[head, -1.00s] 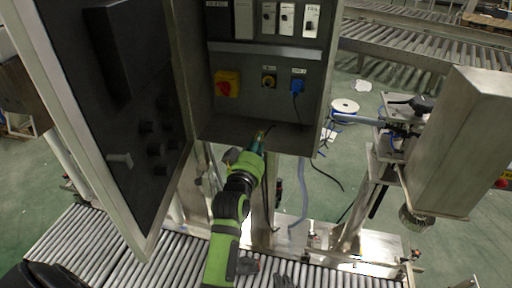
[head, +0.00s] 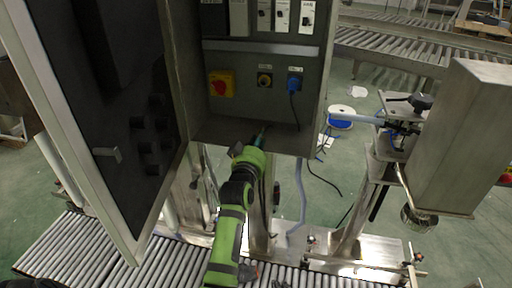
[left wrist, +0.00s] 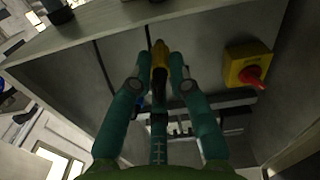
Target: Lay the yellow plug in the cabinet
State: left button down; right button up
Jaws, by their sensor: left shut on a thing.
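The yellow plug (left wrist: 160,56) is held between the teal fingers of my left gripper (left wrist: 158,68) in the left wrist view, its dark end towards the palm. In the head view my left gripper (head: 260,137) reaches into the lower part of the open cabinet (head: 222,131), just above its floor. The plug is too small and hidden to make out there. My right gripper is not seen.
A yellow switch with a red knob (head: 221,84), a small yellow-rimmed socket (head: 264,80) and a blue plug (head: 294,82) with a hanging black cable sit on the cabinet's back panel. The open door (head: 95,120) stands left. A roller conveyor (head: 75,250) runs below.

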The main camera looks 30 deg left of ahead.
pick_arm(q)
jog(key=w, duration=0.1)
jog(key=w+f+b, duration=0.1)
jog(key=w+a+b, duration=0.1)
jog(key=w, duration=0.1)
jog(key=shift+f, duration=0.25)
jog(key=shift+b+x, duration=0.65)
jog(key=shift+x, duration=0.2)
jog(key=c, duration=1.1)
grip_release()
jog(key=shift+f, duration=0.15)
jog(key=shift+s, duration=0.1)
jog(key=shift+s+d+f, duration=0.15)
jog(key=shift+s+f, duration=0.1)
jog(key=shift+s, duration=0.05)
jog(key=v, duration=0.7)
jog(key=r+v, duration=0.1)
jog(key=v, duration=0.3)
jog(key=shift+s, duration=0.2)
